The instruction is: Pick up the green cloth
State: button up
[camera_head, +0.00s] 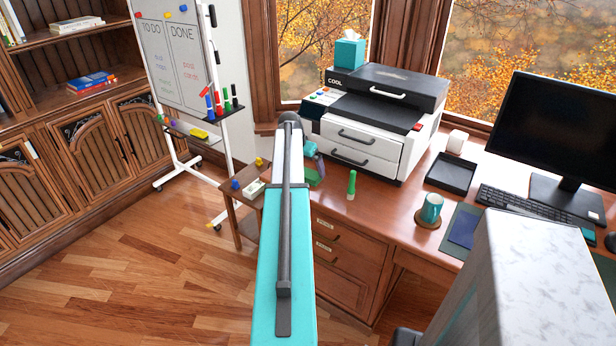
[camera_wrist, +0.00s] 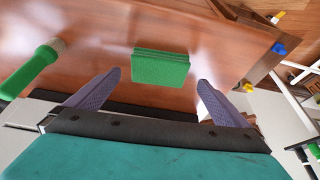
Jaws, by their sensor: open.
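The green cloth (camera_wrist: 160,68) is a small folded, layered block lying on the brown wooden desk. In the wrist view it sits ahead of my gripper (camera_wrist: 157,82), whose two purple fingers are spread wide. The cloth lies between the lines of the fingers, and nothing is held. In the head view the cloth (camera_head: 315,177) shows as a green patch at the desk's left end, partly hidden by my arm and gripper. I cannot tell the exact height of the fingers above the desk.
The white printer (camera_head: 362,140) is close behind. A small side table (camera_head: 246,198) with yellow and blue items adjoins the desk's left end. A mug (camera_head: 431,208) stands farther right.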

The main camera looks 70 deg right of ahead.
aim_at(308, 173)
jog(key=shift+x, duration=1.6)
jog(key=c, duration=1.1)
jog(key=shift+r, duration=0.15)
jog(key=shift+r+b, duration=0.3)
jog(key=shift+r, duration=1.15)
jog(key=shift+s+a+r, duration=0.1)
jog(key=shift+a+r, duration=0.1)
jog(key=shift+a, duration=0.05)
jog(key=s+a+b, duration=0.1)
jog(key=s+a, duration=0.2)
jog(key=a, duration=0.1)
jog(key=s+a+r+b, duration=0.1)
jog(key=s+a, duration=0.1)
jog(key=a, duration=0.2)
jog(key=s+a+b, duration=0.1)
jog(key=s+a, duration=0.2)
jog(key=a, duration=0.2)
jog(key=shift+s+r, duration=0.25)
jog(key=shift+s, duration=0.1)
jog(key=shift+d, duration=0.1)
